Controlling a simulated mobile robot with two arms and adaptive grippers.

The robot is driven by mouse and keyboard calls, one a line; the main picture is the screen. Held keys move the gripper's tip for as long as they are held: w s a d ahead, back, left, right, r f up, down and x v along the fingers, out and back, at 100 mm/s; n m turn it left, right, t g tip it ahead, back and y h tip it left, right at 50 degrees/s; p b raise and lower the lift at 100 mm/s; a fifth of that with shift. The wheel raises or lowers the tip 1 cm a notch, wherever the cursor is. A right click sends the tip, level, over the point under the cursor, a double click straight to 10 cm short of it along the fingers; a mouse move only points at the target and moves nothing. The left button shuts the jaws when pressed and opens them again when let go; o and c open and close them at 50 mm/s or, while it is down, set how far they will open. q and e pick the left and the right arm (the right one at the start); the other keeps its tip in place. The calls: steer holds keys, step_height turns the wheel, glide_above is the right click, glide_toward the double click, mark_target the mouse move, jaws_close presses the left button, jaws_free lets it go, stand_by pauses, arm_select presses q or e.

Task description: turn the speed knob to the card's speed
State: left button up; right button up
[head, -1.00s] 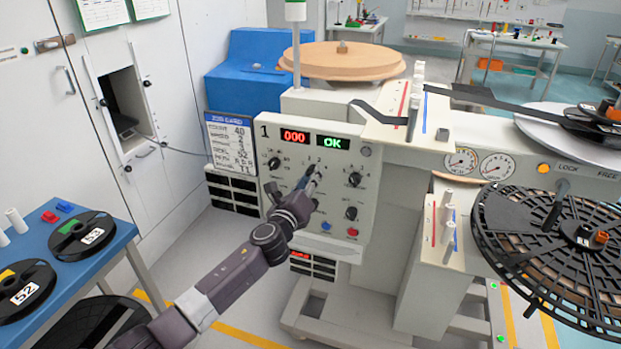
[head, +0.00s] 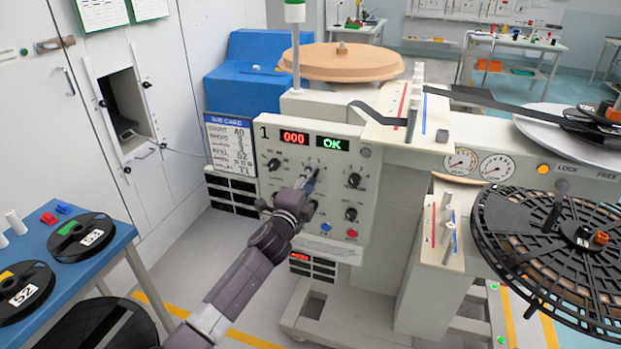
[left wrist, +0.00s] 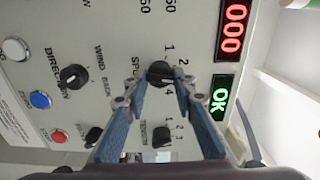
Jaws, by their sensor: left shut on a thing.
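The speed knob (left wrist: 160,72) is a round black knob with numbers beside it on the grey control panel (head: 340,228). My left gripper (left wrist: 159,82) is shut on it, with a blue finger on each side. In the head view my left gripper (head: 308,182) reaches the panel's upper middle from the lower left and hides most of the knob. The knob's pointer direction cannot be made out. The job card (head: 230,145) hangs left of the panel, with a blue header; its small print is too blurred to read surely. My right gripper is out of view.
Other black knobs surround it, such as the wind direction knob (left wrist: 74,76) and the tension knob (left wrist: 161,136). A blue button (left wrist: 40,99) and a red button (left wrist: 59,136) are nearby. The red display (head: 294,137) reads 000; the green one (head: 333,144) reads OK.

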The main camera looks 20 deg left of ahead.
arm_select(q)
steer(key=n, duration=0.5)
steer(key=shift+n+p, duration=0.4)
stand_by(0.4)
steer(key=o, duration=1.1)
steer(key=shift+s, duration=0.1)
steer(key=s, duration=1.2)
steer(key=shift+a, duration=0.25)
steer(key=shift+f, duration=0.1)
